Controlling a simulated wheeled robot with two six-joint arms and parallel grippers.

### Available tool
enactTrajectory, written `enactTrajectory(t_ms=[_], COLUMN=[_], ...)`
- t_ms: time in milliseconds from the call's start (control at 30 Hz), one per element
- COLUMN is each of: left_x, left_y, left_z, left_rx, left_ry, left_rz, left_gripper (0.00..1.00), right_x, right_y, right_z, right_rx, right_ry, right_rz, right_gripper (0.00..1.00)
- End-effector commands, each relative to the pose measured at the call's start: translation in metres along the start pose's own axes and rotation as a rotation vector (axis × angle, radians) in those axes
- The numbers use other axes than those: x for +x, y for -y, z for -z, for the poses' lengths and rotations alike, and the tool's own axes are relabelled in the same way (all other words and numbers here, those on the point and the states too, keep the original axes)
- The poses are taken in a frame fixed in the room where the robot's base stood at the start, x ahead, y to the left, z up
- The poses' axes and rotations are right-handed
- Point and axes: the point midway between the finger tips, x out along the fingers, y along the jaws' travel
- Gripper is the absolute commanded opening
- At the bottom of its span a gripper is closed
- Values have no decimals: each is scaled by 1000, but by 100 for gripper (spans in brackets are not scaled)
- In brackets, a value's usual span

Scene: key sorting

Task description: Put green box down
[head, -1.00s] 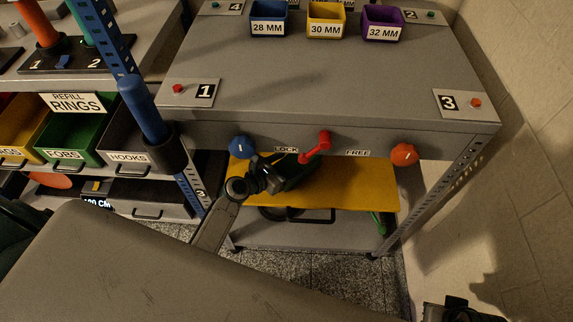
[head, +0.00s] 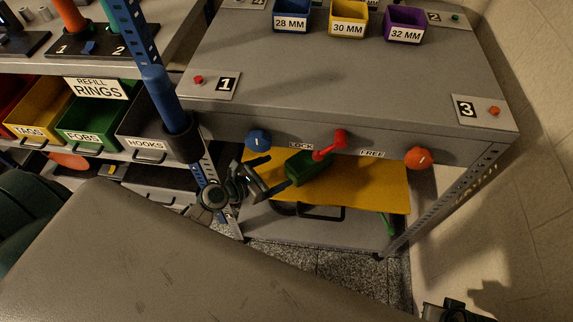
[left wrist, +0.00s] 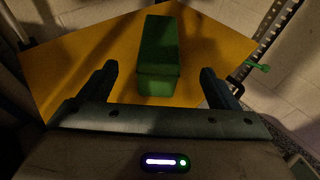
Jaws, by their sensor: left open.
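The green box (head: 306,168) rests on the yellow shelf board (head: 350,191) under the grey table, below the red lever. In the left wrist view the green box (left wrist: 160,58) stands on the yellow board (left wrist: 85,52), just ahead of and between the two fingers. My left gripper (head: 272,177) is open and empty, to the left of the box in the head view. It also shows in the left wrist view (left wrist: 160,84), with a gap on each side of the box. My right gripper (head: 455,309) is only partly seen at the bottom right edge; its jaws are unclear.
A red lever (head: 331,145) between LOCK and FREE labels hangs over the box. A blue knob (head: 258,140) and an orange knob (head: 418,158) sit on the table front (head: 380,149). A lower grey shelf lies beneath.

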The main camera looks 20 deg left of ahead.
Motion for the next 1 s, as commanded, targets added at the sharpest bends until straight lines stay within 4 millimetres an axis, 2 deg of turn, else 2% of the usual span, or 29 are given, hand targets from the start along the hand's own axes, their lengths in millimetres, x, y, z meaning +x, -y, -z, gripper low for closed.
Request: enactTrajectory(t_ms=[133, 333, 467, 567, 733, 867, 1000], left_x=[-13, -16, -18, -24, -46, -72, -108], left_y=[0, 1, 10, 30, 65, 77, 76], left_z=[0, 0, 1, 5, 23, 39, 53], left_rx=[1, 2, 116, 370, 1027, 1517, 1975], left_ry=[-1, 0, -23, -73, -199, -300, -408], left_rz=[1, 2, 30, 95, 291, 487, 757], left_gripper=[83, 83, 83, 83, 83, 83, 83], right_x=[0, 1, 1, 1, 1, 1, 0], right_y=[0, 0, 0, 0, 0, -1, -2], right_z=[-1, -2, -3, -3, -4, -4, -4], right_rx=[0, 0, 0, -1, -2, -4, -5], right_ry=[3, 5, 7, 8, 8, 9, 9], right_rz=[0, 0, 0, 0, -1, -2, -3], right_gripper=[31, 31, 31, 31, 31, 31, 31])
